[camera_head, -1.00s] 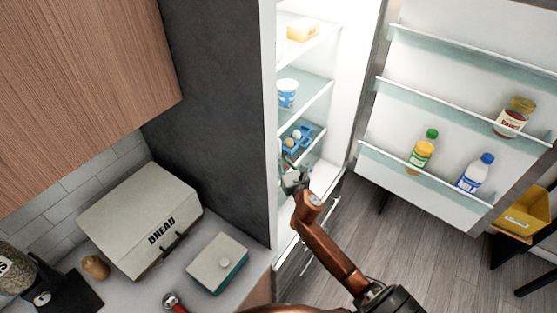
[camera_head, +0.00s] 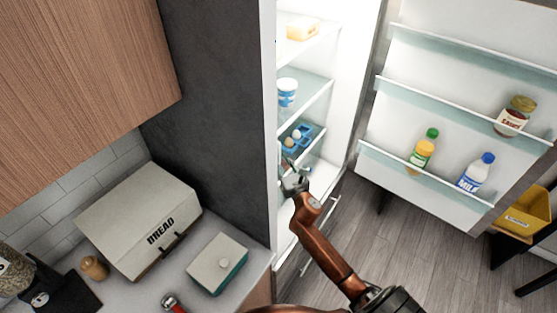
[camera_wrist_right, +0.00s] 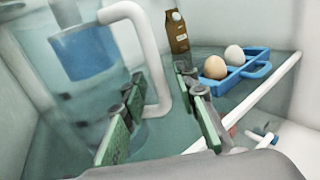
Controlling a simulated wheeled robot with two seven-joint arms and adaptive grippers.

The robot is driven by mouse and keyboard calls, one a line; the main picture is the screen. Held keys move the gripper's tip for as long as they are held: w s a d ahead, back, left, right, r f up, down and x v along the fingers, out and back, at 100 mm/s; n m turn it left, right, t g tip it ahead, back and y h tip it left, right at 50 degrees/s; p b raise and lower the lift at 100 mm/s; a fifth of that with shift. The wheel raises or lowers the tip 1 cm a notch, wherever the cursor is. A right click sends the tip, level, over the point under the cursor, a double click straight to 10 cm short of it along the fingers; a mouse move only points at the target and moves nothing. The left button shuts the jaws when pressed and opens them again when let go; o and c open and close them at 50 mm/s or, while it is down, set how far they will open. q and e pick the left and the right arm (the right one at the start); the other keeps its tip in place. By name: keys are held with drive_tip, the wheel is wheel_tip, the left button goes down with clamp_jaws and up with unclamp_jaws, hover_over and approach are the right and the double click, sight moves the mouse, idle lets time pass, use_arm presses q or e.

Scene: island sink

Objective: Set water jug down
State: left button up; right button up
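The water jug (camera_wrist_right: 85,55) is a clear, bluish jug with a white handle (camera_wrist_right: 136,18), large at the left of the right wrist view. It looks upright inside the fridge; its contact with the shelf is hard to see. My right gripper (camera_wrist_right: 160,82) is open, its two green-padded fingers spread on either side of the handle's lower part, with gaps visible. In the head view my right gripper (camera_head: 292,176) reaches into the lower fridge, and the jug is mostly hidden behind the fridge's side wall. My left gripper is not in view.
A blue egg tray (camera_wrist_right: 245,68) with two eggs and a brown carton (camera_wrist_right: 177,32) stand near the jug. The open fridge door (camera_head: 450,120) holds bottles and a jar at right. A bread box (camera_head: 140,220) and lidded container (camera_head: 217,264) sit on the counter.

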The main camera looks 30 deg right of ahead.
drive_tip(key=shift+r, duration=0.25)
drive_tip(key=s+a, duration=0.2)
drive_tip(key=s, duration=0.9)
drive_tip(key=shift+s+a, duration=0.2)
drive_tip(key=shift+s, duration=0.2)
drive_tip(key=shift+f, duration=0.15)
